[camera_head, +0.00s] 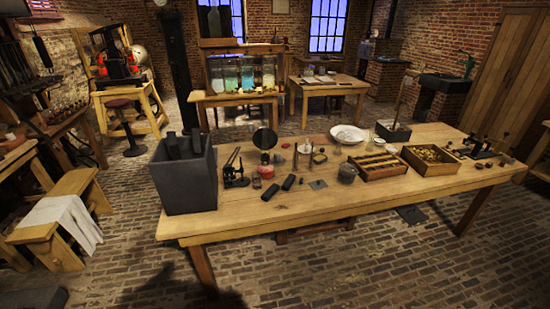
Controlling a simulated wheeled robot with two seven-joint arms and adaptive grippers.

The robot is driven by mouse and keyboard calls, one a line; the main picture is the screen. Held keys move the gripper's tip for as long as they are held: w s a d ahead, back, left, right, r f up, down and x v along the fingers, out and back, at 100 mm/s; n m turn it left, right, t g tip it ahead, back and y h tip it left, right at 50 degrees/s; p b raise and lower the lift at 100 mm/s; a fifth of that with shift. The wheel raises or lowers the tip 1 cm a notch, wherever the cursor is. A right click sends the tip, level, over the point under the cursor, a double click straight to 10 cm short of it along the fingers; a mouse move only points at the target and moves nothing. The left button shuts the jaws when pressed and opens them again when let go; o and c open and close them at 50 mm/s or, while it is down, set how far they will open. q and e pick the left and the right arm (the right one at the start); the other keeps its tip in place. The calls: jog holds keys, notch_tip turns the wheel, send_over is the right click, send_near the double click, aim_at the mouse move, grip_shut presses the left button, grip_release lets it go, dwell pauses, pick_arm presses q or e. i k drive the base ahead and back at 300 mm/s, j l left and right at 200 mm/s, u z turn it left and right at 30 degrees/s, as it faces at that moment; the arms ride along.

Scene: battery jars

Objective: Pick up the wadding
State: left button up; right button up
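I cannot make out for sure which thing is the wadding. A long wooden table (330,215) stands in front of me with many small things on it. A round white dish (347,134) lies near its back edge; its contents are too small to tell. A small pinkish-red lump or pot (266,171) sits left of the middle, near two short black blocks (289,182). A grey round pot (347,173) stands near the table's middle. Neither of my grippers is in view.
A tall grey bin (185,188) with dark blocks fills the table's left end. A slatted tray (379,165) and a wooden box of brass-coloured pieces (431,158) stand right of centre. A bench with white cloth (68,215) is at left. The brick floor (370,265) in front is clear.

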aim_at(277, 157)
jog(key=i+l+u, duration=0.3)
jog(key=i, duration=0.35)
jog(key=i+l+u, duration=0.3)
jog(key=i, duration=0.35)
jog(key=i+l+u, duration=0.3)
jog(key=i, duration=0.3)
jog(key=l, duration=0.1)
